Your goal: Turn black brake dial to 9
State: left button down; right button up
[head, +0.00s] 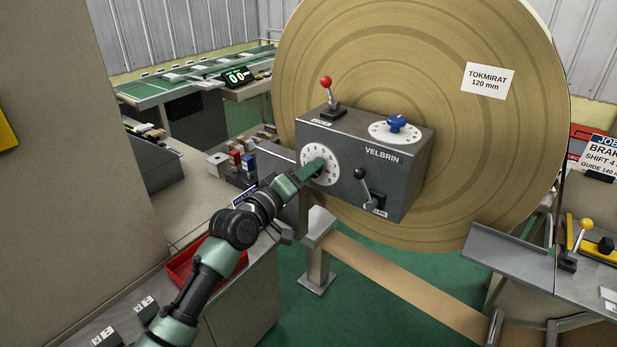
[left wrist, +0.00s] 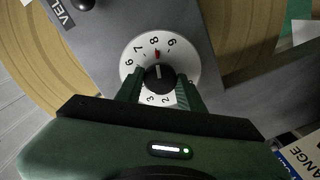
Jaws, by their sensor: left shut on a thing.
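The black brake dial (left wrist: 160,78) is a round black knob on a white numbered plate (left wrist: 188,62), which also shows in the head view (head: 321,149) on the front of the grey VELBRIN box (head: 352,150). My left gripper (left wrist: 162,84) is shut on the knob, one finger on each side; in the head view (head: 318,168) it covers much of it. In the left wrist view the red mark and the knob's white line point at about 8, with 9 just to the right. The lower part of the plate is partly hidden by the gripper. My right gripper is not in view.
On the same box are a red-knobbed lever (head: 327,88), a blue dial (head: 396,124) on top and a black-knobbed lever (head: 367,187) on the front right. A large brown roll (head: 470,160) stands behind. A red tray (head: 190,262) lies below my left arm.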

pick_arm(q)
jog(key=m+b, duration=0.1)
jog(key=m, duration=0.4)
jog(key=shift+m, duration=0.4)
dwell(0.3)
jog(key=c, duration=0.9)
grip_release()
jog(key=shift+s+a, duration=0.1)
jog(key=b+v, duration=0.1)
jog(key=v, duration=0.6)
jog(key=shift+s+a, duration=0.15)
jog(key=shift+s, duration=0.1)
jog(key=shift+f, duration=0.1)
